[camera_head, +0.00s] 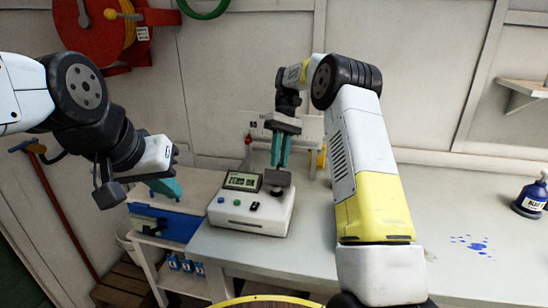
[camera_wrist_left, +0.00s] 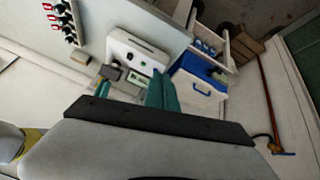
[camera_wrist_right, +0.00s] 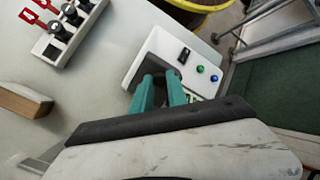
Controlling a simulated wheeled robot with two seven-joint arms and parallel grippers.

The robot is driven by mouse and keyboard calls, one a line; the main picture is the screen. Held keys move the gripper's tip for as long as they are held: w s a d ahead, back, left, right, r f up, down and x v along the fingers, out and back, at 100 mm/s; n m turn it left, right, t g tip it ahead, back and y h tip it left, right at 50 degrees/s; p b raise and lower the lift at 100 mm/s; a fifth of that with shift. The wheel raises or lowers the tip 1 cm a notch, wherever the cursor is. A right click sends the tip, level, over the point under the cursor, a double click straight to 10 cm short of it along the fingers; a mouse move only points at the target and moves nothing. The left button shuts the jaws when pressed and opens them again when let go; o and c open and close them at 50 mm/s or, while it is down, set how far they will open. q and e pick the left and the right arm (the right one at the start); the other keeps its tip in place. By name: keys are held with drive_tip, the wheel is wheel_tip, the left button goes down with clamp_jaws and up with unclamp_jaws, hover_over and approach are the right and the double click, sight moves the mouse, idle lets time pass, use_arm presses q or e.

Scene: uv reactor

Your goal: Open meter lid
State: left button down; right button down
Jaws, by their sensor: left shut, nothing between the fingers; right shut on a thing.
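The white meter box (camera_head: 253,210) stands on the left end of the table, with a display (camera_head: 242,181) and blue and green buttons on its front. Its dark lid (camera_head: 277,178) is at the meter's right rear, under my right gripper (camera_head: 280,162). My right gripper's teal fingers (camera_wrist_right: 160,88) point down and are shut on the lid; they partly hide it in the right wrist view, so its exact angle is unclear. My left gripper (camera_head: 167,189) is shut and empty, left of the meter and apart from it; its fingers (camera_wrist_left: 163,92) show in the left wrist view.
A blue container (camera_head: 165,222) sits on a low stand left of the table. A blue bottle (camera_head: 531,197) and blue splashes (camera_head: 472,244) are at the table's right. The table's middle right is free.

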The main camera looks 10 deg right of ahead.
use_arm(q)
drive_tip(key=m, duration=0.2)
drive_tip(key=n, duration=3.5)
approach(278, 174)
drive_tip(key=s+a+f, duration=0.2)
drive_tip(key=s, duration=0.2)
drive_tip(key=x, duration=1)
drive_tip(key=shift+w+a, duration=0.1)
drive_tip(key=shift+w, duration=0.05)
drive_tip(key=shift+r, duration=0.1)
